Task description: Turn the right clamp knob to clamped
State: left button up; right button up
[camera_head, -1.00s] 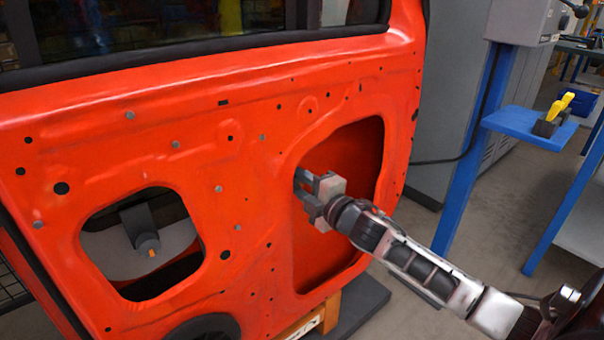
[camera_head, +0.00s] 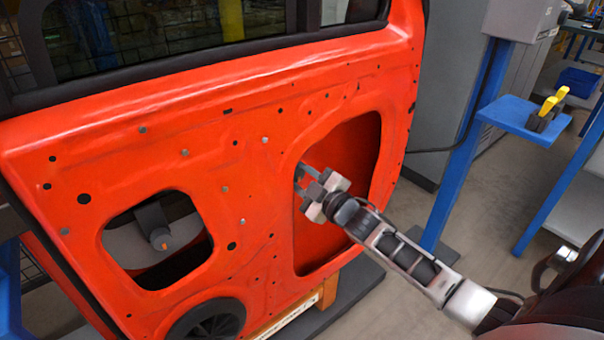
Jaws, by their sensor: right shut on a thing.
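The red car door panel (camera_head: 200,130) stands upright in front of me, with two large openings. My right gripper (camera_head: 306,180) reaches to the left edge of the right opening and is shut on the right clamp knob. The gripper's jaws and body hide the knob, so its turn position cannot be read. In the left opening, a grey clamp knob (camera_head: 160,238) with a small orange mark sits on a dark bracket; nothing touches it. My left gripper is not in view.
A blue stand (camera_head: 525,112) with a yellow-and-black tool (camera_head: 546,108) on its shelf is at the right, beside a grey cabinet. A round black speaker (camera_head: 210,322) sits low in the door. Open floor lies right of the door.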

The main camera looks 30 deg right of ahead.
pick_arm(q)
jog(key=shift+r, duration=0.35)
pick_arm(e)
jog(key=o, duration=1)
jog(key=shift+c, duration=0.2)
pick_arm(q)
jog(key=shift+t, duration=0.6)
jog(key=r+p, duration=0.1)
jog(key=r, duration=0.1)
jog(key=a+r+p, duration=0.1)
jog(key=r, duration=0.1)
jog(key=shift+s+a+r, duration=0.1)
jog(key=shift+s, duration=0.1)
pick_arm(e)
jog(key=s+d, duration=0.1)
jog(key=s, duration=1.5)
jog(key=shift+d, duration=0.15)
jog(key=shift+w, duration=0.1)
